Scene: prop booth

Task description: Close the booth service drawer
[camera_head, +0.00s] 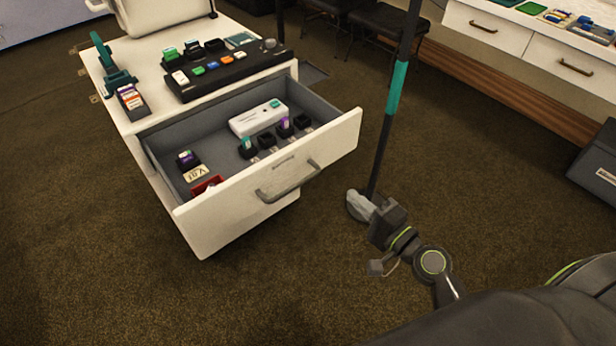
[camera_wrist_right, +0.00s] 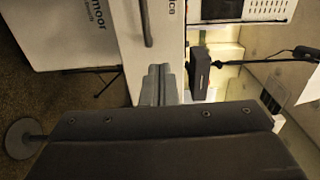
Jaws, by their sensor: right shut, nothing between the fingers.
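The booth service drawer (camera_head: 272,200) stands pulled out of the white cabinet (camera_head: 160,185). Its white front has a grey bar handle (camera_head: 290,182). The grey inside holds a white box (camera_head: 258,118), small black holders with purple and teal pieces, and a red tray (camera_head: 207,185). My right gripper (camera_head: 360,203) is shut and empty, to the right of the drawer front and apart from the handle. In the right wrist view its fingers (camera_wrist_right: 159,86) are together, just below a grey bar handle (camera_wrist_right: 146,22) on a white panel. My left gripper is out of view.
A dark pole (camera_head: 386,125) with a teal band stands right behind my right gripper. The cabinet top carries a black button panel (camera_head: 225,72) and a teal clamp-like tool (camera_head: 112,65). A white drawer counter (camera_head: 530,45) stands back right. Carpet in front of the drawer is clear.

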